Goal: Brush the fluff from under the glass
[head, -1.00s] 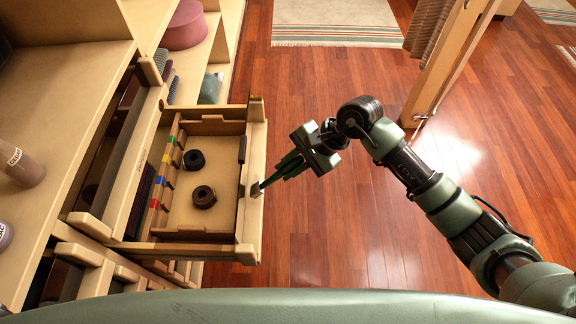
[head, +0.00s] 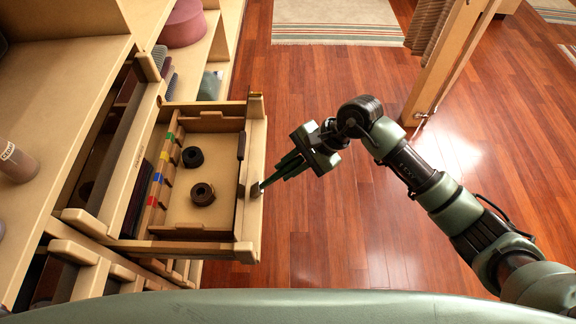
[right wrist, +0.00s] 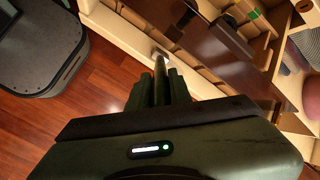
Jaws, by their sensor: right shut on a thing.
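A wooden drawer (head: 229,222) is pulled out of the cabinet in the head view. Two dark round coils (head: 193,157) (head: 203,194) lie on its floor. My right gripper (head: 263,184) is at the drawer's outer front, shut on the small dark drawer pull (head: 255,190). Its slim green fingers also meet the pull in the right wrist view (right wrist: 160,60). I cannot make out a glass, any fluff or a brush for certain. My left gripper is not in view.
A row of coloured tags (head: 163,168) runs along the drawer's inner left side. A wooden counter (head: 60,80) with a brown bottle (head: 17,162) stands at left. Shelves with a round pink box (head: 184,24) are behind. A wooden post (head: 425,95) stands right; the red floor between is clear.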

